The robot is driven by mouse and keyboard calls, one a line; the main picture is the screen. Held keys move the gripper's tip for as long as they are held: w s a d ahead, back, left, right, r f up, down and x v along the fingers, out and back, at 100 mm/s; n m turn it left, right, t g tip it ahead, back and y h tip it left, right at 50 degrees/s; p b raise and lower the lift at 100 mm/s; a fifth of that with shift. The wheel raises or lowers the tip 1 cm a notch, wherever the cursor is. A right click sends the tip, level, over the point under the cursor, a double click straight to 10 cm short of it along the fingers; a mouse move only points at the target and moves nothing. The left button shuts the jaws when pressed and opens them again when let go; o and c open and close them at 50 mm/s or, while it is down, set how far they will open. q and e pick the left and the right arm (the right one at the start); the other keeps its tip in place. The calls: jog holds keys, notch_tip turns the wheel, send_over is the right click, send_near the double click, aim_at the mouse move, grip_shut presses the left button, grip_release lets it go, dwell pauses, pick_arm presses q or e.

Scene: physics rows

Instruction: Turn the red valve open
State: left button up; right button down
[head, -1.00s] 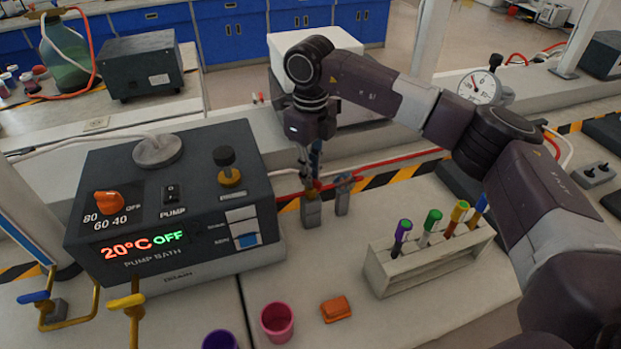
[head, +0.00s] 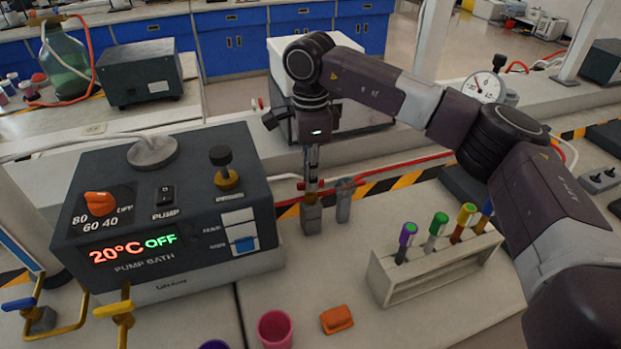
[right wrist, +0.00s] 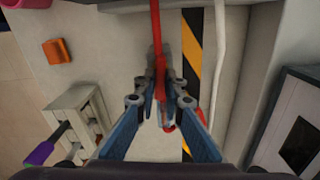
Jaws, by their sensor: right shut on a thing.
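The red valve handle (head: 316,186) sits atop a small grey fitting (head: 311,217) on the bench, right of the pump bath. My right gripper (head: 312,178) points straight down and is shut on the handle; its fingers hide much of it. In the right wrist view the fingers (right wrist: 160,92) close in on the red handle (right wrist: 161,82) from both sides. How far the handle is turned is hard to tell. My left gripper is not in view.
The pump bath (head: 160,270) reads 20°C OFF. A test tube rack (head: 420,288), an orange block (head: 336,319) and a pink cup (head: 275,328) stand in front. A second grey fitting (head: 344,205) is close right of the valve. A red hose runs behind.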

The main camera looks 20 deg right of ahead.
jog(key=shift+w+r+n, duration=0.1)
jog(key=shift+n, duration=0.6)
jog(key=c, duration=2)
grip_release()
notch_tip(320, 180, up, 12)
